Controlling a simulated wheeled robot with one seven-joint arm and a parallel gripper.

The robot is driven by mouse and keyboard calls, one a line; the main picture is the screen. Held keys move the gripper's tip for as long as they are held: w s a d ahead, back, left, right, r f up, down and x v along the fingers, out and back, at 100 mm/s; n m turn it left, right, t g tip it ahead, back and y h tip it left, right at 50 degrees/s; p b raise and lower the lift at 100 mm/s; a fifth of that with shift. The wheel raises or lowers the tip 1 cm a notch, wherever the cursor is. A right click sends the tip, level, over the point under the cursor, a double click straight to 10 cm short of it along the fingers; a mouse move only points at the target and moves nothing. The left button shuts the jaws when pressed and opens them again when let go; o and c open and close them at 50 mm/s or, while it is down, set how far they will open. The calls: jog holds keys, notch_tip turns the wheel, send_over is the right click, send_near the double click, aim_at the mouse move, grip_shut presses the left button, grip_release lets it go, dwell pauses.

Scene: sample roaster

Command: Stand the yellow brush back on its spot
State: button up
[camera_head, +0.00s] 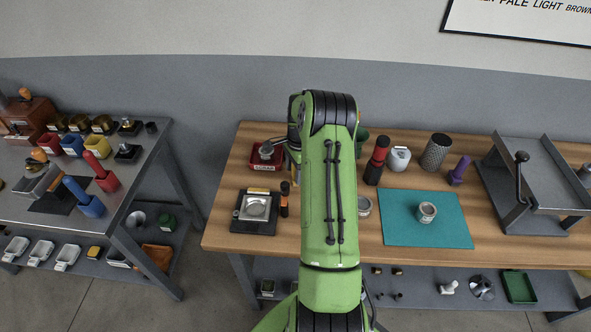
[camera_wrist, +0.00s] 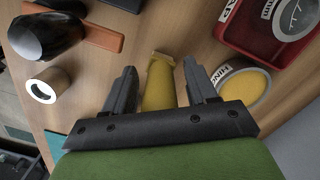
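The yellow brush (camera_wrist: 160,82) shows in the wrist view between the two fingers of my gripper (camera_wrist: 161,88). The fingers are apart, with a narrow gap on each side of the brush. The brush's lower part is hidden behind the gripper body, and I cannot tell whether it stands or lies. In the head view my green arm hides the gripper and most or all of the brush. No marked spot for the brush can be made out.
A round yellow-topped container (camera_wrist: 246,90) sits close to the right finger. To the right is a teal mat (camera_head: 400,228) with a tin (camera_head: 427,212).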

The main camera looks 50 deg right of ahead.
jog(key=shift+r, duration=0.15)
jog(key=r, duration=0.4)
jog(key=r+p, duration=0.1)
jog(key=r, duration=0.7)
jog(key=shift+s+d+r+p, duration=0.1)
jog(key=shift+d+r+p, duration=0.2)
jog(key=shift+p, duration=0.05)
jog(key=s+a+r+n+t+h, duration=0.1)
jog(key=a+r+n+h, duration=0.1)
jog(key=a+r+n, duration=0.9)
jog(key=s+a+r+n+t, duration=0.1)
jog(key=s+a+r+n, duration=0.2)
jog(key=a, duration=0.4)
jog(key=s+a+r+n+t, duration=0.1)
jog(key=s+a+r, duration=0.2)
jog(key=s+a, duration=0.3)
jog(key=s+a+f+n+t+y, duration=0.1)
jog(key=s+a+f+n+t, duration=0.1)
jog(key=s+a+n, duration=0.5)
jog(key=s+a, duration=0.1)
jog(key=s, duration=0.2)
jog(key=shift+a, duration=0.25)
jog(key=shift+f, duration=0.1)
jog(key=shift+d, duration=0.1)
